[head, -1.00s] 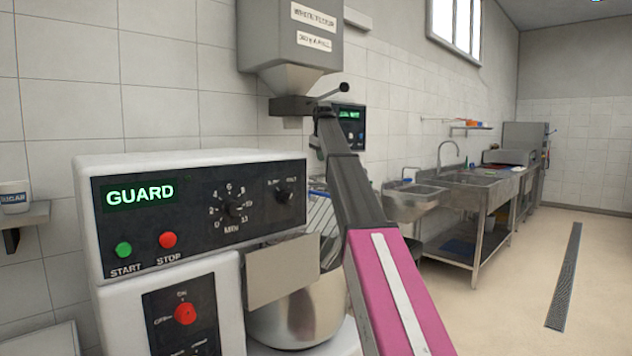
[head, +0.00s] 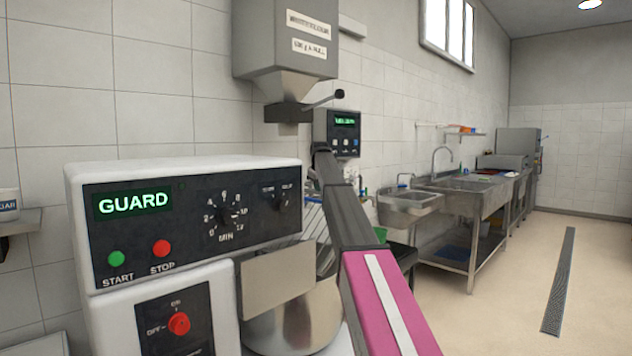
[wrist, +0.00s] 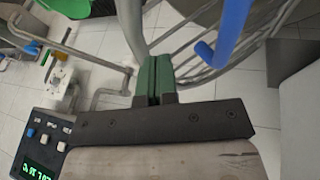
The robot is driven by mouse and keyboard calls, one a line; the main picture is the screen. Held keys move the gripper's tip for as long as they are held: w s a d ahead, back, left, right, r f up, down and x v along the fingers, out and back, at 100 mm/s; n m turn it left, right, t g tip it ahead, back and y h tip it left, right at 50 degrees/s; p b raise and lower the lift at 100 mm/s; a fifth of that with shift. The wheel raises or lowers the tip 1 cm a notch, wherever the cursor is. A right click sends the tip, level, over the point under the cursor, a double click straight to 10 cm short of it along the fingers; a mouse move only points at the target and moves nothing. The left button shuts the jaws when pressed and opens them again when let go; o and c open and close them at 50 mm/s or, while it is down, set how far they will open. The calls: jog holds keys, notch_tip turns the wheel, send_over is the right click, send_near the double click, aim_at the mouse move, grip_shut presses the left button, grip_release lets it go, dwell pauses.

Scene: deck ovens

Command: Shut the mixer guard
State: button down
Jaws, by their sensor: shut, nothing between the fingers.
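The white mixer (head: 190,175) stands at the left in the head view, its display reading GUARD. Its wire guard (head: 315,225) shows partly above the steel bowl (head: 295,325), behind my arm and a flat metal plate (head: 278,280). In the wrist view, curved metal bars (wrist: 200,72), seemingly the guard, and a blue grip (wrist: 231,32) lie just right of my gripper (wrist: 153,75). Its green fingers are shut together with nothing between them. I cannot tell whether they touch the bars. The guard's exact angle is hidden.
A grey hopper (head: 285,40) with a spout and lever hangs above and behind the mixer. A wall control box (head: 340,133) is near my arm. A steel sink bench (head: 470,200) stands farther right. The floor at right is clear.

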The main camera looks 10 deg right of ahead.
jog(key=shift+w+d+f, duration=0.2)
jog(key=shift+d+f, duration=0.05)
jog(key=shift+f, duration=0.1)
jog(key=shift+d, duration=0.1)
jog(key=shift+w+d+f, duration=0.15)
jog(key=shift+f, duration=0.05)
jog(key=w+d+f+g+y, duration=0.1)
jog(key=w+d+f, duration=0.1)
jog(key=f, duration=0.6)
jog(key=w+d+f+g+y, duration=0.1)
jog(key=d+f, duration=0.3)
jog(key=f, duration=0.4)
jog(key=w+d+f+y, duration=0.1)
jog(key=w+d+f, duration=0.2)
jog(key=f, duration=0.5)
jog(key=shift+w+m+g+y, duration=0.2)
jog(key=shift+m+g+y, duration=0.1)
jog(key=shift+m+g, duration=0.1)
jog(key=shift+f, duration=0.2)
jog(key=shift+r, duration=0.1)
